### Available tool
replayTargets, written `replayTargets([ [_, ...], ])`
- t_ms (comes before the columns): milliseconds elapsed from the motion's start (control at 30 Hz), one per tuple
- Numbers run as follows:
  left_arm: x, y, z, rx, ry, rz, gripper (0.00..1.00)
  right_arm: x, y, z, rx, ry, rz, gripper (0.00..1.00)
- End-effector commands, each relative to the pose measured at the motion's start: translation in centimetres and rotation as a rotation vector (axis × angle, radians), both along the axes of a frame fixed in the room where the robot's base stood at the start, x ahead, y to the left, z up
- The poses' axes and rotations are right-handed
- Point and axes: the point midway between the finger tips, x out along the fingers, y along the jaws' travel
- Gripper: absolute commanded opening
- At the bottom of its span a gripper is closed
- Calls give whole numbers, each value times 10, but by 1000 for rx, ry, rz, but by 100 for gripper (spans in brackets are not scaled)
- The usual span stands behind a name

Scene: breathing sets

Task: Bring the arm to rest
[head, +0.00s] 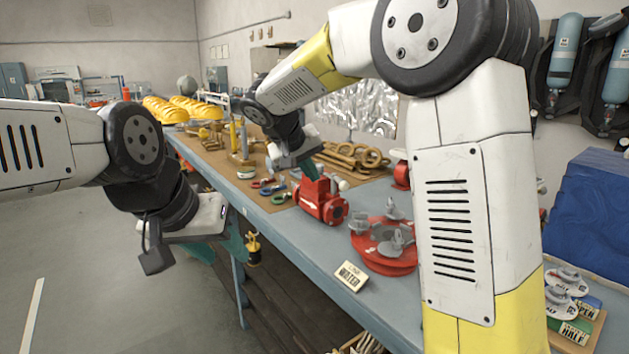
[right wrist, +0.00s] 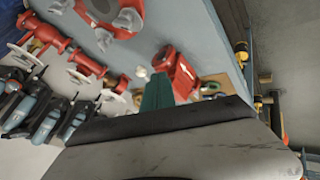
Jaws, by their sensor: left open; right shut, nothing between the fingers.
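My right arm reaches across the head view, and its gripper (head: 310,171) points down at the top of a red valve body (head: 322,204) on the bench. I cannot tell whether it touches the valve. In the right wrist view the green fingers (right wrist: 158,92) are together and empty, with the red valve (right wrist: 180,75) just beside them. My left gripper (head: 220,248) is open and empty, off the bench's left edge; its fingers are partly hidden.
The blue-grey bench (head: 285,233) holds a red flange with grey fittings (head: 384,250), a "water" sign (head: 351,276) and tools on a brown board. Yellow helmets (head: 180,107) lie at the far end. A yellow-black lamp (head: 254,249) hangs at the edge. The floor at left is clear.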

Motion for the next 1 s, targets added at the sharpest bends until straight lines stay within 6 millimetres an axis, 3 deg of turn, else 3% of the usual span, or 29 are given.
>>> replayTargets([
  [133,0,0,0,0,0,0,44,-15,-18,6,35,26,-8,0],
  [233,0,0,0,0,0,0,44,-41,-50,8,103,72,-16,0],
  [400,0,0,0,0,0,0,44,-113,-105,6,270,142,-14,0],
  [500,0,0,0,0,0,0,44,-158,-126,2,365,153,-5,0],
  [700,0,0,0,0,0,0,44,-237,-143,-11,522,113,10,0],
  [800,0,0,0,0,0,0,44,-262,-143,-18,570,82,17,0],
  [1000,0,0,0,0,0,0,44,-283,-141,-26,612,48,22,0],
])
